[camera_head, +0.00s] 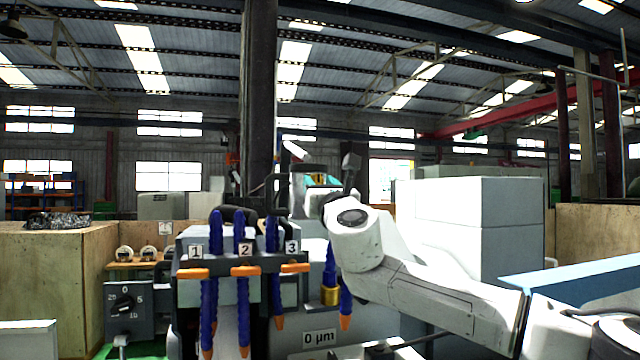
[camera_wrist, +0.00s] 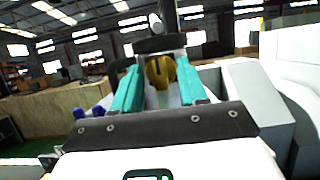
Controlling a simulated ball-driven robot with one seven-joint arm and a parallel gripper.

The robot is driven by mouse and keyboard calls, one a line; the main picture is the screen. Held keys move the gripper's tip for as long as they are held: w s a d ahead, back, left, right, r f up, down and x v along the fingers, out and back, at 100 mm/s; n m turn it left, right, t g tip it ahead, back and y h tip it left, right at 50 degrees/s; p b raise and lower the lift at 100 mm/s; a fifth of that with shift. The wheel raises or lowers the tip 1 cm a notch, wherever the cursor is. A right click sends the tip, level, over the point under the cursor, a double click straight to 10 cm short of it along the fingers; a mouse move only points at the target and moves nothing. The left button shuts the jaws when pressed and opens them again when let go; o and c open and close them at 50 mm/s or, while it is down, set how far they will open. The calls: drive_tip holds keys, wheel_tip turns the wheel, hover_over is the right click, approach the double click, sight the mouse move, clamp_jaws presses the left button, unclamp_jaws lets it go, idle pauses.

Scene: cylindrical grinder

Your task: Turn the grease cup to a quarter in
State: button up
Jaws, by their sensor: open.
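In the wrist view, a brass, rounded piece with dark slots (camera_wrist: 160,70), which looks like the grease cup, shows between the two teal fingers of my gripper (camera_wrist: 158,76). The fingers are apart, one on each side of it. I cannot tell whether they touch it or how deep it sits.
A rack (camera_head: 245,262) marked 1, 2, 3 holds blue hoses with orange tips. A brass cylinder (camera_head: 330,295) sits by a blue hose at right. A dial box (camera_head: 126,305) stands left, a "0 µm" plate (camera_head: 318,338) below. White cabinets (camera_head: 478,220) stand right.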

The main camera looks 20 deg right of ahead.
clamp_jaws()
idle(0.4)
drive_tip(key=shift+m, duration=0.5)
drive_tip(key=m+g+h+p, duration=0.1)
drive_tip(key=m+g+h, duration=0.1)
drive_tip(key=m, duration=0.5)
drive_tip(key=m+g+h+p, duration=0.1)
drive_tip(key=m+h, duration=0.1)
drive_tip(key=m, duration=0.5)
drive_tip(key=m+g+h+p, duration=0.1)
drive_tip(key=m+g+h, duration=0.1)
drive_tip(key=m, duration=0.5)
drive_tip(key=shift+a+r+g+h, duration=0.2)
drive_tip(key=shift+a+g+h, duration=0.1)
drive_tip(key=shift+h, duration=0.3)
drive_tip(key=shift+d+m, duration=0.1)
drive_tip(key=shift+m, duration=0.2)
unclamp_jaws()
